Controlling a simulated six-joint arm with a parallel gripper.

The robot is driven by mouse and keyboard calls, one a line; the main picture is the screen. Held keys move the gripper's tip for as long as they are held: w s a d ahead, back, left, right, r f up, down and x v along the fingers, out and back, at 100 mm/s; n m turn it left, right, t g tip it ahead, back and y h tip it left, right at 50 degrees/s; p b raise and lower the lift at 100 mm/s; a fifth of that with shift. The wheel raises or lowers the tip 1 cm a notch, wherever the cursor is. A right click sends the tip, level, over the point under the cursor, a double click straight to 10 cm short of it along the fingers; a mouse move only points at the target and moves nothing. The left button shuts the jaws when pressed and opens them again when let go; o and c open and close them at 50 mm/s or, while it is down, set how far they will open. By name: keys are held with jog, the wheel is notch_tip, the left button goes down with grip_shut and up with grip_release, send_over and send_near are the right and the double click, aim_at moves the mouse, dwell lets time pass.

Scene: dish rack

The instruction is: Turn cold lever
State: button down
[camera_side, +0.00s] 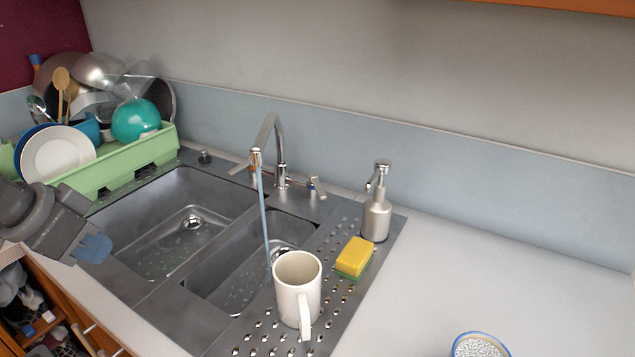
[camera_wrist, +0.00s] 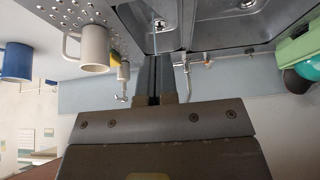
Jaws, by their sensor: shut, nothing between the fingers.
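The chrome tap (camera_side: 270,140) stands behind the two sink basins, and a thin stream of water falls from its spout. It has a left lever (camera_side: 240,168) and a right lever (camera_side: 316,187); I cannot read which is cold. My gripper (camera_side: 95,248) is at the left edge of the side view, over the front left of the sink, well apart from the tap. The wrist view shows the closed, empty fingers (camera_wrist: 156,78) upside down, with the tap (camera_wrist: 188,80) beyond them. The fingers hide part of the tap area there.
A white mug (camera_side: 298,285) stands on the drainboard, with a yellow-green sponge (camera_side: 355,256) and a soap dispenser (camera_side: 376,210) behind it. A green dish rack (camera_side: 120,165) full of dishes stands at the back left. The right counter (camera_side: 480,270) is mostly clear.

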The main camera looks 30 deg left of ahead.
jog(key=c, duration=1.8)
grip_release()
jog(key=shift+o, duration=0.6)
jog(key=shift+w, duration=0.15)
jog(key=o, duration=0.6)
jog(key=w+d+m+t+h, duration=0.1)
jog(key=w, duration=1)
jog(key=shift+w+d+r+m, duration=0.15)
jog(key=shift+d+r+m, duration=0.1)
jog(key=shift+r+m, duration=0.1)
jog(key=shift+o, duration=0.2)
jog(key=w+f+t, duration=0.1)
jog(key=w, duration=0.6)
jog(key=shift+w+f, duration=0.15)
jog(key=shift+f, duration=0.05)
jog(key=w+a+f+m+t+y, duration=0.2)
jog(key=w+f, duration=0.8)
jog(key=w, duration=0.5)
jog(key=w+d+f+m+t+h, duration=0.1)
jog(key=w+d+f+m+t, duration=0.2)
jog(key=d+m+t, duration=0.5)
jog(key=d+f+m, duration=0.1)
jog(key=m, duration=0.5)
jog(key=shift+w+f, duration=0.2)
jog(key=shift+f, duration=0.05)
